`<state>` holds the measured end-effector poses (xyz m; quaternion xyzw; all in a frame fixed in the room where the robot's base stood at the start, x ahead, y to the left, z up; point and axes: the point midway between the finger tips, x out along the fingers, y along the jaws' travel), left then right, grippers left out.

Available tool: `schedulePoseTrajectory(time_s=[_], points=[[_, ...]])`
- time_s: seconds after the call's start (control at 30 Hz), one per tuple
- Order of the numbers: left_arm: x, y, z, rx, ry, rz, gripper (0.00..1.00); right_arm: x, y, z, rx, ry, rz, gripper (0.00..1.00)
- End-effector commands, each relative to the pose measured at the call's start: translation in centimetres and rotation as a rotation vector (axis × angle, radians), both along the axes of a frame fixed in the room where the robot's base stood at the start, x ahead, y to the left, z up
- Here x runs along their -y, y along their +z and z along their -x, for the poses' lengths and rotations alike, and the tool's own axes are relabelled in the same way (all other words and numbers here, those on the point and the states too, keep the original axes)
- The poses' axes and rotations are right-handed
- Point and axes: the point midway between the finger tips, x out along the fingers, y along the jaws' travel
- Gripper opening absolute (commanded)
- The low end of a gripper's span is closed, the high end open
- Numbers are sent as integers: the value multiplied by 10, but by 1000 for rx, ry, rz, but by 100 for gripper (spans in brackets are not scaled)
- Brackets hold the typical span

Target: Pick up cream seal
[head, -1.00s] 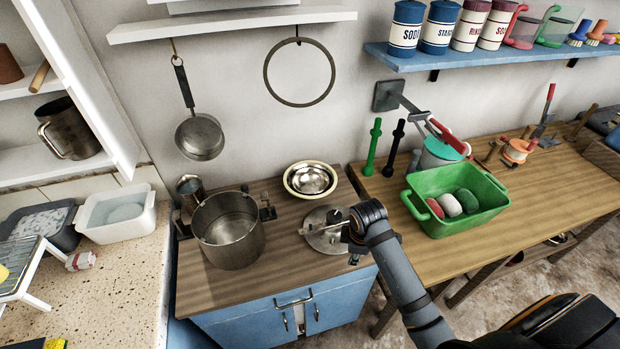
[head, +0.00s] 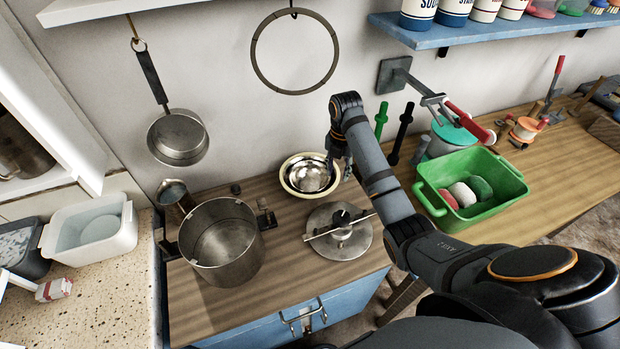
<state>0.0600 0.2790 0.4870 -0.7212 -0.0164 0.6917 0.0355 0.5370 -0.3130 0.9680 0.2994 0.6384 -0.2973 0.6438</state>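A cream ring, which looks like the cream seal (head: 284,182), lies around a shiny steel bowl (head: 307,175) at the back of the wooden counter. I cannot tell whether it rests on the bowl's rim or around its side. My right gripper (head: 339,168) points down at the right edge of the cream ring and hides a little of it. Its fingers are small and dark here, and I cannot tell whether they are open or touch the ring. My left gripper is not in view.
A steel pot (head: 222,243) stands left of the bowl, and a flat lid (head: 337,236) lies in front. A green tub (head: 470,215) stands on the right table. A pan (head: 177,138) and a dark ring (head: 256,52) hang on the wall.

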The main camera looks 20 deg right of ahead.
Motion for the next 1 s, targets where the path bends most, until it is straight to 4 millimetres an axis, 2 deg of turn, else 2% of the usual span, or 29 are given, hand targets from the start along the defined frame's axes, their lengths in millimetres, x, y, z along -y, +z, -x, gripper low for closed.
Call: schedulePoseTrajectory(time_s=[0.07, 0.2, 0.3, 0.4, 0.5, 0.67, 0.8, 1.0], points=[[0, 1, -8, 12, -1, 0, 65, -1, -11, 0, -3, 0, 0, 37], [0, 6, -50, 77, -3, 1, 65, -1, -15, 0, -1, 0, 0, 37], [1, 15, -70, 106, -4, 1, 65, -2, -26, -2, -5, -1, -3, 37], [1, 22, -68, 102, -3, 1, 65, -3, -43, -6, -6, -1, -2, 37], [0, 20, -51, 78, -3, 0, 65, -3, -59, -6, -3, 0, -1, 37], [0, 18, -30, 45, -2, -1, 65, -3, -66, -6, 0, 0, 0, 37], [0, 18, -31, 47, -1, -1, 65, -3, -66, -6, 0, 0, 0, 37], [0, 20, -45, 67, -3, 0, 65, -3, -66, -6, -1, -1, 1, 37]])
